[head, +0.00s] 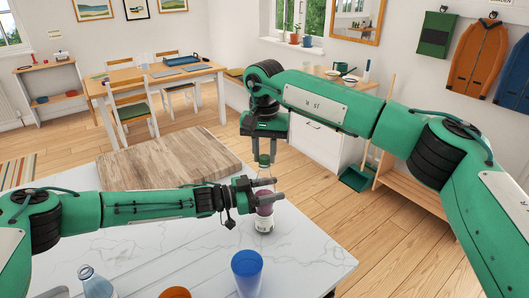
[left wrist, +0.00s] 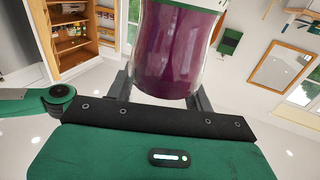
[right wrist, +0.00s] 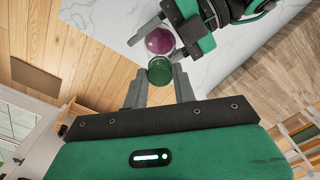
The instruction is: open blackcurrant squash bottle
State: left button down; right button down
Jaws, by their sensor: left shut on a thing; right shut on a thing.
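The blackcurrant squash bottle (head: 264,223), clear with purple squash and a pale label, stands upright at the right side of the marble-topped table. My left gripper (head: 268,190) is shut around its body from the left; the purple body fills the top middle of the left wrist view (left wrist: 178,45). My right gripper (head: 264,150) points down from above and is shut on the green cap (right wrist: 160,70) at the bottle's top. The right wrist view shows the purple body (right wrist: 160,40) just beyond the cap. I cannot tell whether the cap is loosened.
A wooden board (head: 170,160) lies on the marble table (head: 310,262) behind my left arm. Floor lies beyond the right edge.

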aim_at(265, 157)
jog(key=shift+r, duration=0.2)
jog(key=shift+r, duration=0.9)
jog(key=shift+r, duration=0.1)
jog(key=shift+r, duration=1.95)
pick_arm(q)
jog(key=shift+c, duration=2.4)
grip_release()
